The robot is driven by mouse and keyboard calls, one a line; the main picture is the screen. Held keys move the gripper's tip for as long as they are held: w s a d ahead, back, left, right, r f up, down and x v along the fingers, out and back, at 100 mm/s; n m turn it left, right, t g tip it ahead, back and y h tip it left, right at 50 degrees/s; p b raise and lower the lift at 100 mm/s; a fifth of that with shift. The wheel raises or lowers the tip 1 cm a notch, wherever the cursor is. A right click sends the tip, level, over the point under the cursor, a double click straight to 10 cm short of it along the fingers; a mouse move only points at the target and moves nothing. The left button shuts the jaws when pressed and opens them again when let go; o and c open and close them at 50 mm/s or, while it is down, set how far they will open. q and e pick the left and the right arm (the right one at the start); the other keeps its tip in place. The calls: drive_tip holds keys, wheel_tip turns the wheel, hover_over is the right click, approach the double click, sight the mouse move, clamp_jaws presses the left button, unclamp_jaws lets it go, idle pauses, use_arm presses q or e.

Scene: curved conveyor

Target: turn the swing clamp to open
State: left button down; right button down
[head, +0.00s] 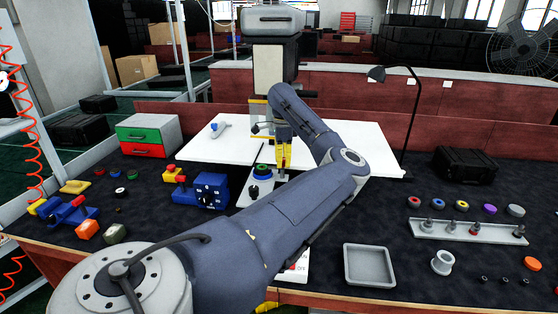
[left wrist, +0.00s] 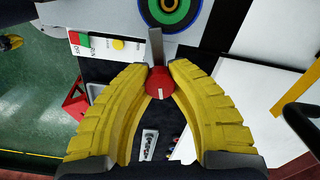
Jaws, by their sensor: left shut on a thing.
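The swing clamp shows in the left wrist view as a grey metal bar (left wrist: 156,45) with a red knob (left wrist: 160,83) at its end. My left gripper (left wrist: 160,76) is shut on the red knob, its yellow fingers on either side of it. The bar reaches from the knob toward a round green and dark blue disc (left wrist: 178,8) on a light plate. In the head view my left gripper (head: 284,160) is at that plate, just right of the green disc (head: 262,170); the arm hides much there. A yellow piece (head: 266,306) at the bottom edge may be my right gripper.
A blue box with a dial (head: 208,190) stands left of the plate. A white panel (head: 350,150) lies behind. A grey tray (head: 369,265) and a rack of pegs (head: 470,231) lie to the right.

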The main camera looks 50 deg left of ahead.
idle(0.3)
use_arm(q)
drive_tip(key=shift+n, duration=1.7)
drive_tip(key=shift+n, duration=1.6)
